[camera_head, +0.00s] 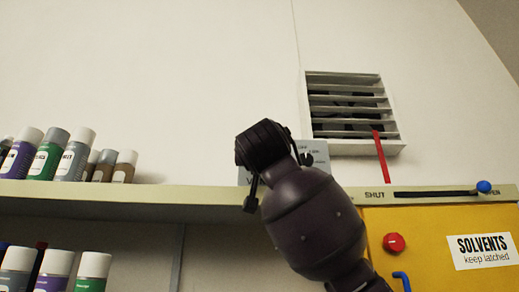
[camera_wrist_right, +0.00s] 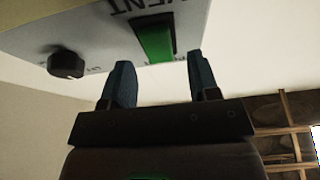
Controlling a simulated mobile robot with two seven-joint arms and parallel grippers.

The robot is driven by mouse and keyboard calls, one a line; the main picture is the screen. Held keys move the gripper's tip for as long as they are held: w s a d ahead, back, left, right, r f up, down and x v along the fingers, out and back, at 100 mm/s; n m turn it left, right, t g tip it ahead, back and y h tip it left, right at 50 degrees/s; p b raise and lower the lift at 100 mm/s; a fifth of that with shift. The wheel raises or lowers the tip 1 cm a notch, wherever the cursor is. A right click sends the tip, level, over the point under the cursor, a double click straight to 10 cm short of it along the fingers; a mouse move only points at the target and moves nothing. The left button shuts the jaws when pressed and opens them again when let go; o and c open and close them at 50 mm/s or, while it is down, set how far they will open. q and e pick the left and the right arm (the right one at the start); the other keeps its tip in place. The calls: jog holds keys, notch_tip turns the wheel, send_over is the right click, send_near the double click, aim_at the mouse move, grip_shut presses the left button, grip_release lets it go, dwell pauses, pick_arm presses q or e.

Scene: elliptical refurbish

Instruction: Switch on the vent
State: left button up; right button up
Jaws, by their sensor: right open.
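The vent (camera_head: 352,108) is a white louvred grille high on the wall, with a red strip at its lower right. Below it, the grey vent panel (camera_head: 318,155) is mostly hidden behind my right arm. In the right wrist view, the panel (camera_wrist_right: 95,35) carries upside-down "VENT" lettering, a green rocker switch (camera_wrist_right: 156,42) and a black knob (camera_wrist_right: 66,63). My right gripper (camera_wrist_right: 161,75) is open and empty, its fingers just below the green switch, one to each side. Contact cannot be told. My left gripper is not in view.
A shelf (camera_head: 120,194) runs along the wall with several spray cans (camera_head: 48,153) at left. At right, a slider with a blue knob (camera_head: 484,187) sits at the "OPEN" end. Below is a yellow solvents cabinet (camera_head: 440,225) with a red knob (camera_head: 394,242).

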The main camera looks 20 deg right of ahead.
jog(key=shift+x, duration=0.9)
jog(key=c, duration=0.9)
jog(key=g, duration=0.1)
jog(key=r+g+y, duration=0.1)
jog(key=g, duration=0.1)
jog(key=shift+g+b, duration=0.3)
jog(key=o, duration=0.9)
jog(key=shift+f, duration=0.1)
